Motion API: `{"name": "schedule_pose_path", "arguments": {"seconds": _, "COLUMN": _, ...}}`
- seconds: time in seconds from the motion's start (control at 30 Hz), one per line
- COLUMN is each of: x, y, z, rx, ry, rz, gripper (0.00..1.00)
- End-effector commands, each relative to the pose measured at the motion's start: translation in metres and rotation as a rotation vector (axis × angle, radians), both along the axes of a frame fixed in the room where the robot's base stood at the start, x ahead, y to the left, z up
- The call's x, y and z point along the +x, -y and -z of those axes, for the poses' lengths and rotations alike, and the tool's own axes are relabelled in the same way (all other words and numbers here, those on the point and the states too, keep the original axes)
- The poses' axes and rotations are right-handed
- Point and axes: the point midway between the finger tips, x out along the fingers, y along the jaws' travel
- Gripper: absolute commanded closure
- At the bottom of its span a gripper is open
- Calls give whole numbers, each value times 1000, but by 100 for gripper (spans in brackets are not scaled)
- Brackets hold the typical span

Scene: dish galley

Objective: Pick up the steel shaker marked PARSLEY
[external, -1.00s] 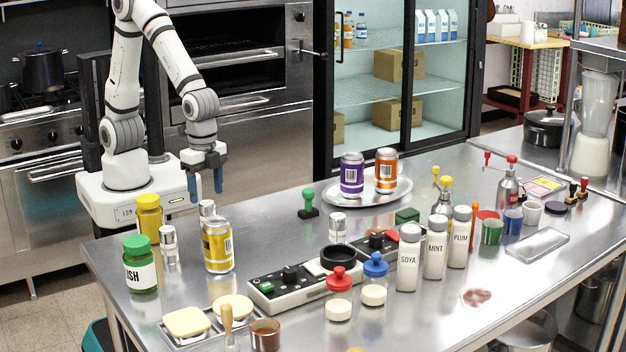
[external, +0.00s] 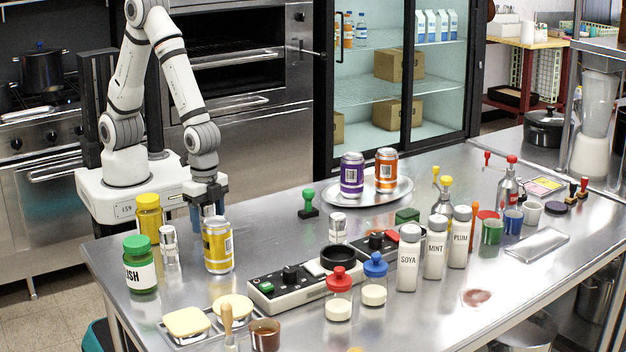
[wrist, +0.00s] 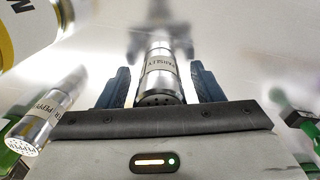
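The steel shaker marked PARSLEY (wrist: 160,72) stands between my two blue fingers in the wrist view, its perforated top toward the camera. My gripper (wrist: 162,86) is open around it, with a narrow gap on each side. In the external view my gripper (external: 208,217) is low behind the yellow can (external: 217,246), and the can and fingers hide most of the shaker. A second steel shaker, with a label that seems to read PEPPER (wrist: 42,112), is at the left in the wrist view. Another steel shaker (external: 338,229) stands mid-table.
The yellow can stands close in front of my gripper. A yellow-lidded jar (external: 149,218) and a green-lidded jar (external: 140,266) stand to the left. A green-handled stamp (external: 308,203) is to the right. A control box (external: 282,289) lies nearer the camera. The table between gripper and stamp is clear.

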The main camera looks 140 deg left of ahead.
Motion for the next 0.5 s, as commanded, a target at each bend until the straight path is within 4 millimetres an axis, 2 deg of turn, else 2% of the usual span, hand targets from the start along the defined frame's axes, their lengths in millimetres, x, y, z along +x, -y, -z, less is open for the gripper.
{"name": "schedule_pose_path", "arguments": {"seconds": 0.07, "x": 0, "y": 0, "z": 0, "rx": 0, "ry": 0, "rz": 0, "gripper": 47}}
{"name": "schedule_pose_path", "arguments": {"seconds": 0.5, "x": 0, "y": 0, "z": 0, "rx": 0, "ry": 0, "rz": 0, "gripper": 83}}
